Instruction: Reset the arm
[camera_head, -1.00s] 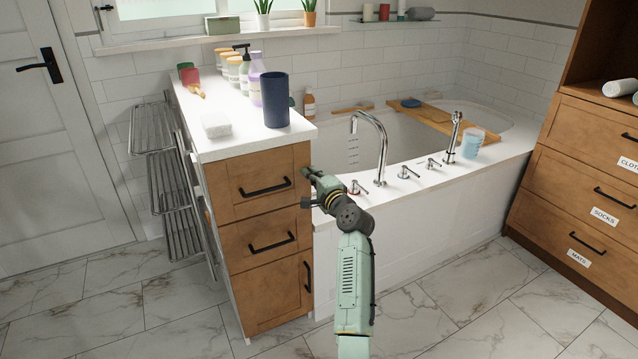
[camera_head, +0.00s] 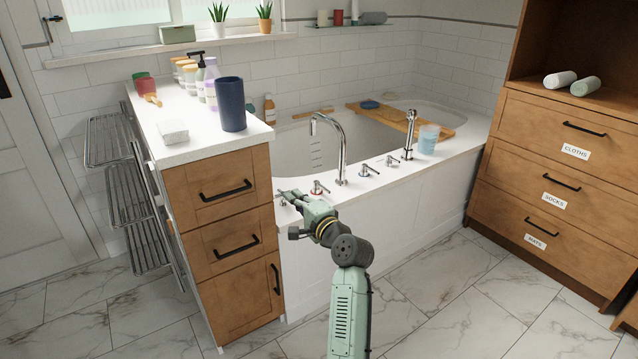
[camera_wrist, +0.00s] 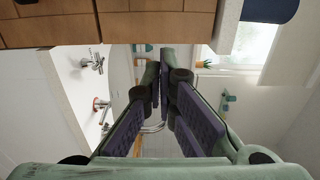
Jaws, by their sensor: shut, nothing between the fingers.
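My gripper (camera_head: 290,196) is at the end of my green arm, in front of the bath's near rim and just right of the wooden drawer cabinet (camera_head: 232,232). In the wrist view, my gripper (camera_wrist: 164,62) has its two purple-padded fingers converging at the tips, with nothing between them. The fingers point past the cabinet's side, over the bath edge. I cannot tell whether the fingertips touch anything.
The bath (camera_head: 385,225) with its tall tap (camera_head: 342,150) lies behind and right of my gripper. A dark blue cup (camera_head: 231,104) stands on the cabinet top. A larger drawer unit (camera_head: 560,165) stands at the right. The marble floor (camera_head: 450,280) between is clear.

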